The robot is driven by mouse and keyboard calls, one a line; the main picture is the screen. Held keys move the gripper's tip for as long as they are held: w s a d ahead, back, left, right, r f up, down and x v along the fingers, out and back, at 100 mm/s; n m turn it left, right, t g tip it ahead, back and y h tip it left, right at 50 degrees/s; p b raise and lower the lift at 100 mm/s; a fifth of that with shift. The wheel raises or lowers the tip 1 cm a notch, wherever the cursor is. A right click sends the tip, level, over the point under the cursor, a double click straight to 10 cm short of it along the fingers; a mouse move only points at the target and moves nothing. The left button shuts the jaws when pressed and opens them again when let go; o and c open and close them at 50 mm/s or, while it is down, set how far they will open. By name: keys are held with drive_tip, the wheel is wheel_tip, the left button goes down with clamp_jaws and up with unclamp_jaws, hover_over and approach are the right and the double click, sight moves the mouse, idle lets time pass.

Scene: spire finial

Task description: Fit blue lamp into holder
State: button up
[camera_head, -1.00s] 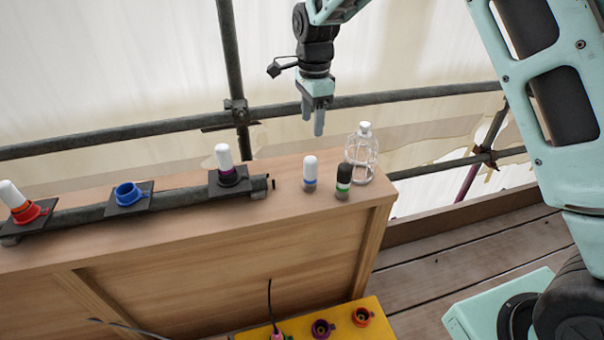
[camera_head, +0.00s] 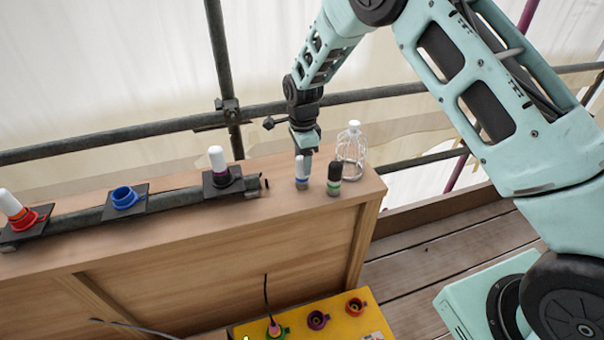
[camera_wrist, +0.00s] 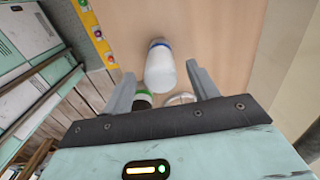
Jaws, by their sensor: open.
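The blue lamp (camera_head: 302,172), white-topped with a blue ring, stands upright on the wooden bench top. The blue holder (camera_head: 124,197), an empty blue ring on a dark plate, sits on the grey pipe to the left. My gripper (camera_head: 306,152) is at the lamp's top, pointing down. In the wrist view the lamp (camera_wrist: 160,68) shows between the two spread fingers of my gripper (camera_wrist: 160,92), with gaps on both sides. The jaws are open and hold nothing.
White lamps fill the red holder (camera_head: 25,219) and the black holder (camera_head: 222,181). A yellow box (camera_head: 340,325) with coloured sockets sits below.

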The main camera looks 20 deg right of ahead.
drive_tip(key=shift+f+p, duration=0.75)
drive_tip(key=shift+f, duration=1.45)
drive_tip(key=c, duration=1.1)
drive_tip(key=shift+a+r, duration=0.1)
drive_tip(key=shift+r, duration=0.05)
